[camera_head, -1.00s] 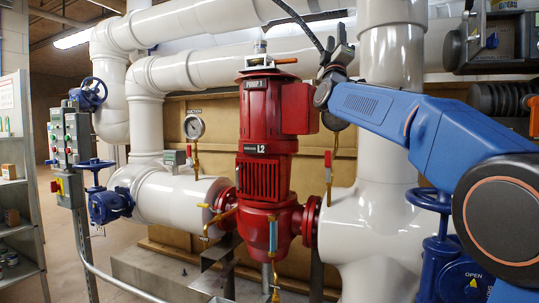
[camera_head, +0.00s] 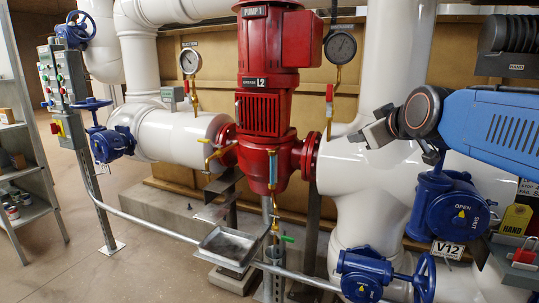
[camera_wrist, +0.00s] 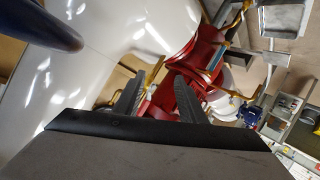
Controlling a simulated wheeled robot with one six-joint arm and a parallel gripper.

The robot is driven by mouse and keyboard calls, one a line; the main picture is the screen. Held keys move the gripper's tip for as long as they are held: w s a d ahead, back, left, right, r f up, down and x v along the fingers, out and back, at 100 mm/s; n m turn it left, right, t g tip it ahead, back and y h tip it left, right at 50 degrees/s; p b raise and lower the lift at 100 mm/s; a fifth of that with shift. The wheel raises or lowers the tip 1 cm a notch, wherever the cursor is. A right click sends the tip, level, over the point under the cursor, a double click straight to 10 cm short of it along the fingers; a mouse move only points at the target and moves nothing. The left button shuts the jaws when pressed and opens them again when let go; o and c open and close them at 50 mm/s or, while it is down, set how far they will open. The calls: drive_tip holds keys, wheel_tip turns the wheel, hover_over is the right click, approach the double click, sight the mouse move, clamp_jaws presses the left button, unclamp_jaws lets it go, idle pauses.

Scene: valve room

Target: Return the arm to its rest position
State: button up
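My blue arm (camera_head: 500,130) reaches in from the right edge of the head view. My gripper (camera_head: 368,136) is at its left end, in front of the white pipe to the right of the red pump (camera_head: 265,90). The gripper points left and sits apart from the pump. In the wrist view my gripper (camera_wrist: 160,80) shows two dark fingers set apart, with nothing between them. The red pump and white pipe (camera_wrist: 120,30) lie beyond the fingers.
Blue valves (camera_head: 455,208) stand below the arm, one by a V12 tag (camera_head: 448,249). A gauge (camera_head: 341,46) is above left of the gripper. A grey tray (camera_head: 230,246) is below the pump.

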drive_tip(key=s+d+f+m+g, duration=0.1)
drive_tip(key=s+f+m+g, duration=0.1)
drive_tip(key=s+f, duration=0.7)
drive_tip(key=s+d+f+m+g+h, duration=0.1)
drive_tip(key=s+d+f+m+g, duration=0.1)
drive_tip(key=s+f, duration=0.8)
drive_tip(key=s+d+f+m+g, duration=0.1)
drive_tip(key=s+f+g, duration=0.3)
drive_tip(key=s+f, duration=0.5)
wheel_tip(320, 180, down, 2)
drive_tip(key=shift+s+d+f+m+g+h, duration=0.1)
drive_tip(key=shift+s+d+m+g+h, duration=0.2)
drive_tip(key=shift+m, duration=0.4)
drive_tip(key=shift+w, duration=0.1)
idle(0.4)
